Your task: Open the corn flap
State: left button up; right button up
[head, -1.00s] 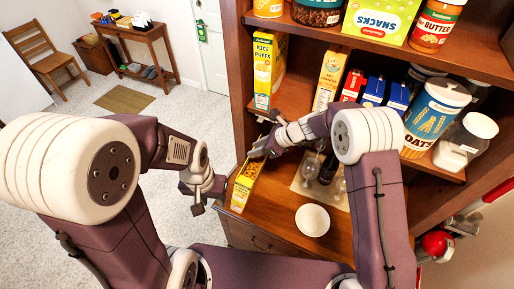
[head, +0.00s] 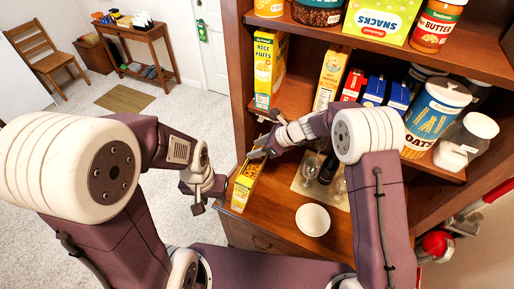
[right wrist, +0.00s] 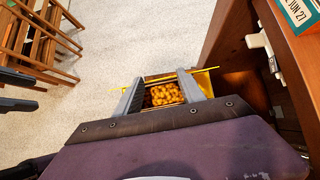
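The yellow corn box (head: 244,188) stands on the wooden counter near its left edge, top open, with orange-yellow pieces inside. In the right wrist view the box's open top (right wrist: 164,94) shows between my fingers, with thin yellow flaps (right wrist: 205,69) sticking out at the sides. My right gripper (head: 259,153) is at the far end of the box top. Its two grey fingers (right wrist: 160,84) are apart; I cannot tell if they touch a flap. My left gripper (head: 208,198) is left of the box, apart from it; its dark fingers (right wrist: 15,90) show spread at the right wrist view's left edge.
A white bowl (head: 313,220) stands on the counter right of the box. Glass items (head: 312,168) stand on a mat behind it. Rice puffs (head: 266,70) and other packages fill the hutch shelves.

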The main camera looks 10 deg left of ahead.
jog(key=shift+d, duration=0.1)
jog(key=b+v, duration=0.2)
jog(key=v, duration=0.7)
